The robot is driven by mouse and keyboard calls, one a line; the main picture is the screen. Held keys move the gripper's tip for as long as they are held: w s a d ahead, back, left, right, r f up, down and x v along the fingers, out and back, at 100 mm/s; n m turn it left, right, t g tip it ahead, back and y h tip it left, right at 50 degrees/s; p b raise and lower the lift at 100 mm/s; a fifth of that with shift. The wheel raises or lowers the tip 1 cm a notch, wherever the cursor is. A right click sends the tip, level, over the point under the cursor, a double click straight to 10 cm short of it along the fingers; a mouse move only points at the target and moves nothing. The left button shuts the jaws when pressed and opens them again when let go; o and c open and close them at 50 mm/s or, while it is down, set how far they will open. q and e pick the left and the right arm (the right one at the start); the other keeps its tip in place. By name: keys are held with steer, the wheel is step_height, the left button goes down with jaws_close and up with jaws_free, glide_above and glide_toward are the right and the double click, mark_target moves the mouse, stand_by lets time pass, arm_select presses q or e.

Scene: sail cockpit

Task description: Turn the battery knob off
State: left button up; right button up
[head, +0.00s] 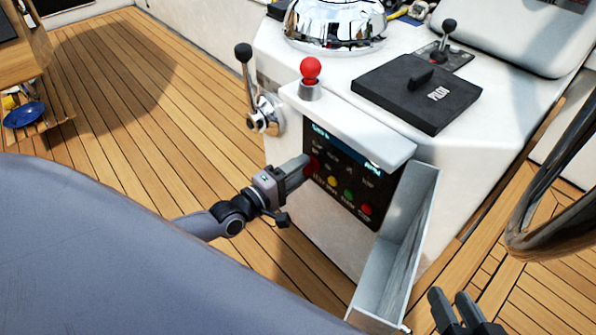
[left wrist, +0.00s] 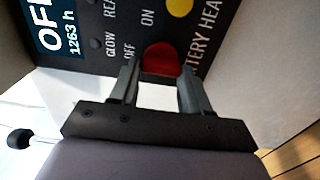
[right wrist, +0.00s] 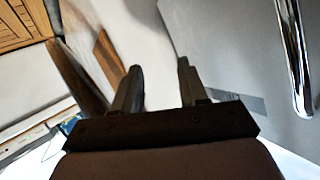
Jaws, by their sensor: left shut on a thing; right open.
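The black control panel (head: 348,180) is on the side of the white console, with a small screen at its top. The red battery knob (left wrist: 161,59) is at the panel's left edge, between the fingertips of my left gripper (left wrist: 160,75). In the head view my left gripper (head: 308,166) reaches the panel from the left and hides most of the knob. It is shut on the knob. The words ON and OFF are printed beside the knob; its pointing direction cannot be told. My right gripper (head: 452,298) is open and empty at the lower right, away from the panel.
Yellow (head: 332,182), green and red lamps sit right of the knob. A red-topped lever (head: 311,72) and a black-knobbed lever (head: 246,75) rise nearby.

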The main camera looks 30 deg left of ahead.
stand_by(0.4)
arm_select(q)
steer(key=o, duration=0.9)
steer(key=shift+o, duration=0.8)
arm_select(e)
steer(key=shift+s+f, duration=0.1)
steer(key=shift+s, duration=0.05)
arm_select(q)
steer(key=p+v, duration=0.2)
steer(key=v, duration=0.5)
arm_select(e)
steer(key=shift+s+d+h, duration=0.25)
steer(key=shift+d+h, duration=0.35)
steer(key=shift+d, duration=0.2)
arm_select(q)
steer(key=shift+s, duration=0.1)
